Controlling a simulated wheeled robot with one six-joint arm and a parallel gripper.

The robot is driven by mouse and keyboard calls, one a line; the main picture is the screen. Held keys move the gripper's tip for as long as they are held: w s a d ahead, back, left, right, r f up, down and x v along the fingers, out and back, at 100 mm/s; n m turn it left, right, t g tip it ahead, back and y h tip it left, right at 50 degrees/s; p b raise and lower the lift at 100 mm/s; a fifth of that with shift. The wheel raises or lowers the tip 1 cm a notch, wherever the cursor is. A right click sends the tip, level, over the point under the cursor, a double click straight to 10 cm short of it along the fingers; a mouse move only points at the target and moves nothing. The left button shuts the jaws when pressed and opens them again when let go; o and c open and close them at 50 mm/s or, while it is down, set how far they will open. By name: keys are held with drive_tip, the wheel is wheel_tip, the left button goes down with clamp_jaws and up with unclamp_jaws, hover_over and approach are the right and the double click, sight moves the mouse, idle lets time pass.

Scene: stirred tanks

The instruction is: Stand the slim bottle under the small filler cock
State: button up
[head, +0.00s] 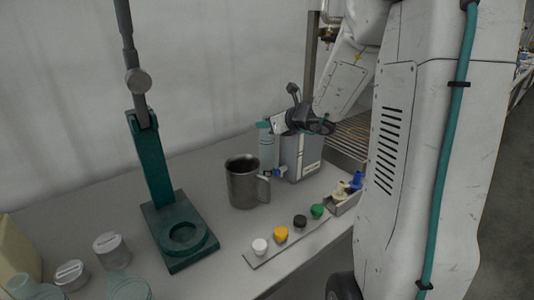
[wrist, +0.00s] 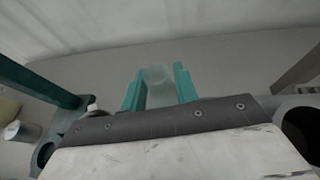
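The slim bottle (head: 267,152) is pale, translucent and upright, between the metal mug and a grey box. My gripper (head: 265,125) is at its top, with teal fingers. In the wrist view my gripper (wrist: 157,88) has a finger on each side of the bottle (wrist: 158,74), with no clear gap. I cannot tell whether its base touches the table. A small blue-handled tap (head: 279,172) shows low at the front of the grey box (head: 301,156). A metal fitting (head: 328,34) hangs high by a post; I cannot tell which is the small filler cock.
A metal mug (head: 243,182) stands just in front of the bottle. Coloured caps (head: 281,233) line a strip in front. A small tray (head: 343,203) and a slatted rack (head: 350,138) lie right.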

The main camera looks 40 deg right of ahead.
drive_tip(key=shift+w+f, duration=0.1)
drive_tip(key=shift+w, duration=0.15)
clamp_jaws()
